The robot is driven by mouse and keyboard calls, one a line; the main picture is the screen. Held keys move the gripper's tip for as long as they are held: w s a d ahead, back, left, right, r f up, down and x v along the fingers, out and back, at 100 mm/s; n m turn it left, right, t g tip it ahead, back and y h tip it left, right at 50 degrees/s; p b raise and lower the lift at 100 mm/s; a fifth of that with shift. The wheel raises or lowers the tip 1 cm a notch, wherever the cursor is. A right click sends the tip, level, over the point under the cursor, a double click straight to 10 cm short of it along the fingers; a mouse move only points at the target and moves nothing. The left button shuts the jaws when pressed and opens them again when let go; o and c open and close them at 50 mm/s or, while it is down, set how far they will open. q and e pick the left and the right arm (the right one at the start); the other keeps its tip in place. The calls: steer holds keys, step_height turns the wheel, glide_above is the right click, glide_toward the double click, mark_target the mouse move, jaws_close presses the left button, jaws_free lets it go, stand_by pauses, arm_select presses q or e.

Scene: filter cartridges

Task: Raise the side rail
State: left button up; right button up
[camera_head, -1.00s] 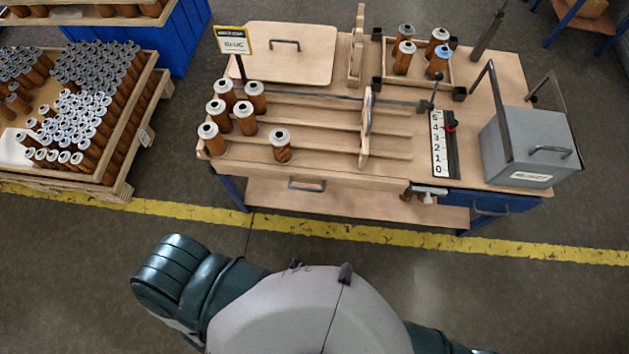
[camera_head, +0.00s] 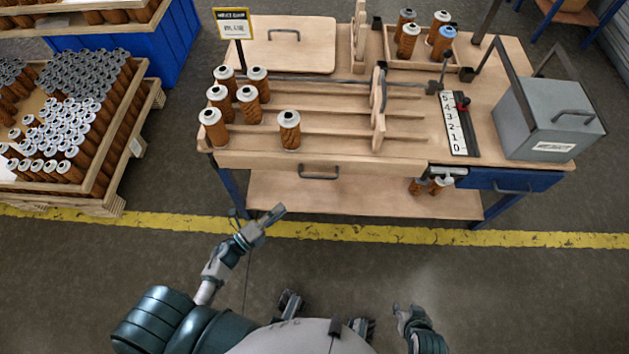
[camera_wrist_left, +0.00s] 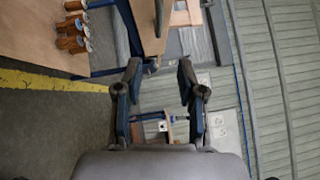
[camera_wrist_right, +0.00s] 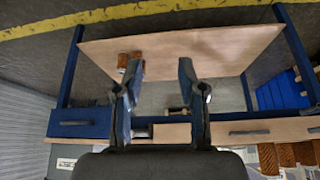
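A wooden workbench (camera_head: 340,163) carries long parallel wooden rails (camera_head: 340,112) and a thin metal rod (camera_head: 300,80) along their back. A wooden upright plate (camera_head: 378,105) crosses the rails at their right. I cannot tell for certain which part is the side rail. A scale numbered 0 to 5 (camera_head: 455,130) stands beside a dark slotted strip with a red marker (camera_head: 463,105) near its top. My left gripper (camera_head: 275,214) is over the floor in front of the bench; its fingers are apart and empty in the left wrist view (camera_wrist_left: 158,70). My right gripper (camera_head: 400,312) is lower right, also open and empty in its wrist view (camera_wrist_right: 159,70).
Several brown filter cartridges (camera_head: 289,133) stand on the bench's left, more in a tray (camera_head: 391,52) at the back. A grey box (camera_head: 540,135) with handles stands at the right. A crate of cartridges (camera_head: 108,185) is at the left. Floor before the bench is clear.

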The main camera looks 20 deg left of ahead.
mark_target(315, 177)
arm_select(q)
steer(key=x, duration=1.6)
steer(key=shift+w+a+f, duration=0.15)
steer(key=shift+w+f, duration=0.05)
steer(key=shift+w, duration=0.05)
steer(key=shift+w+d, duration=0.2)
steer(key=shift+d, duration=0.05)
steer(key=shift+a, duration=0.4)
steer(key=shift+c, duration=1.4)
steer(key=shift+a, duration=0.15)
jaws_close()
arm_select(e)
steer(key=shift+w+a+r+t, duration=0.25)
steer(key=shift+w+a+t, duration=0.15)
steer(key=shift+w+a, duration=0.5)
arm_select(q)
steer(key=shift+s, duration=0.1)
arm_select(e)
steer(key=shift+d, duration=0.15)
